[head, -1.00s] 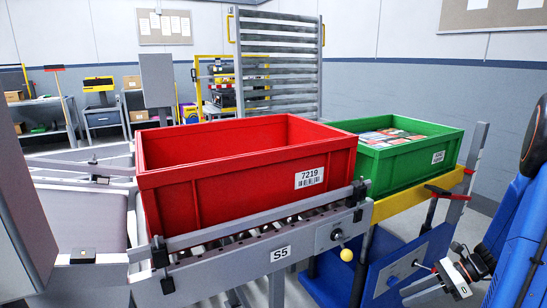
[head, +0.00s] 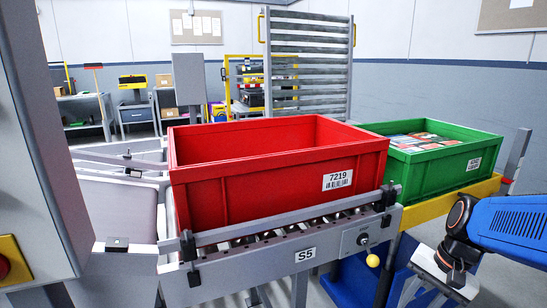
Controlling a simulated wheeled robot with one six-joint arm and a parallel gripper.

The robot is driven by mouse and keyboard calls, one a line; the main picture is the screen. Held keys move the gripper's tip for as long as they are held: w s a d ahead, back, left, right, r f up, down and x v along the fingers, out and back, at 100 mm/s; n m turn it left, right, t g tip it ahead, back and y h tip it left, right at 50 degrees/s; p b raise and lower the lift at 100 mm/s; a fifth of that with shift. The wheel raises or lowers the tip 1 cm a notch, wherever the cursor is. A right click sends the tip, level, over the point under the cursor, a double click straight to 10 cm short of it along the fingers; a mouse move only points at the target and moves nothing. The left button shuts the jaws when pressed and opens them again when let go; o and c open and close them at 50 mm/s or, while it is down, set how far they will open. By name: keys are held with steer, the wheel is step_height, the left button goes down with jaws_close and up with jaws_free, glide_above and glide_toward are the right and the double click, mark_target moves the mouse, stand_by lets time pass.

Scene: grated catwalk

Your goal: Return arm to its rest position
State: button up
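My blue arm (head: 510,225) reaches in from the right edge, with a black wrist joint (head: 458,228). My gripper (head: 432,285) hangs low at the lower right, in front of the blue cart and below the green crate. It is apart from both crates. Its fingers are small and partly cut off by the lower edge, so I cannot tell whether they are open. I see nothing held in it.
A red crate (head: 250,185) labelled 7219 sits on the roller conveyor (head: 280,232) marked S5. A green crate (head: 435,170) holding flat packages stands behind it on a yellow-framed blue cart (head: 348,285).

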steer(key=s+a+r+n+t+h, duration=0.3)
steer(key=s+r+n+t, duration=0.1)
steer(key=n, duration=0.4)
steer(key=shift+s+a+r+n, duration=0.15)
steer(key=shift+s+r+n, duration=0.25)
steer(key=shift+s+r, duration=0.55)
steer(key=shift+s+f, duration=0.1)
steer(key=shift+f, duration=0.05)
stand_by(0.4)
